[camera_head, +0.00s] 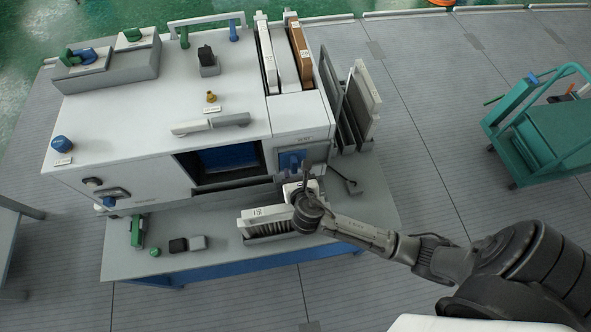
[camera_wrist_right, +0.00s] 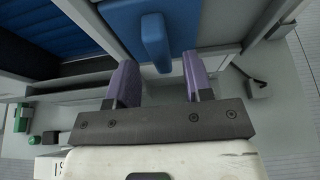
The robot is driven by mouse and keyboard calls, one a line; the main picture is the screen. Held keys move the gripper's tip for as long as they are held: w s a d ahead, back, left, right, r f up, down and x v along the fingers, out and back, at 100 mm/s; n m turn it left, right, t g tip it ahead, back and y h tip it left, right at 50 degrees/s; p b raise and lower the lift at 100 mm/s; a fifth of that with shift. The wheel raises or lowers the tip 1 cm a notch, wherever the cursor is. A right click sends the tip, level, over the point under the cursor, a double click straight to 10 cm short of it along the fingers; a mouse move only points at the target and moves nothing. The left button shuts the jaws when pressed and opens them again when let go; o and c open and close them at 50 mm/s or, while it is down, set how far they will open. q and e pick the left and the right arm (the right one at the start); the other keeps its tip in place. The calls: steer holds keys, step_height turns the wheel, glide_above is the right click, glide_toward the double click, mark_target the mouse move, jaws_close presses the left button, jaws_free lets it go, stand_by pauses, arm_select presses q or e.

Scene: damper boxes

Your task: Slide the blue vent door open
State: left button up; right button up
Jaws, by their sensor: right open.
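The blue vent door (camera_head: 292,160) is a small blue panel at the right end of the white machine's front. In the right wrist view the blue door (camera_wrist_right: 187,22) shows at top centre, with a blue upright handle (camera_wrist_right: 156,42) standing out from it. My right gripper (camera_head: 306,178) is in front of the door. In the wrist view my right gripper (camera_wrist_right: 158,85) is open, with purple fingers apart and nothing between them. The handle's lower end lies near the gap between the fingertips; I cannot tell how far off it is. My left gripper is not in view.
A dark opening with a blue interior (camera_head: 228,157) lies left of the door. A white slotted rack (camera_head: 265,221) sits on the grey table (camera_head: 215,257) below my right gripper. Grey and white panels (camera_head: 360,105) stand to the right. A green cart (camera_head: 545,130) is farther right.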

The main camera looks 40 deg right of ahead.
steer(key=shift+x, duration=0.75)
steer(key=shift+c, duration=0.3)
jaws_close()
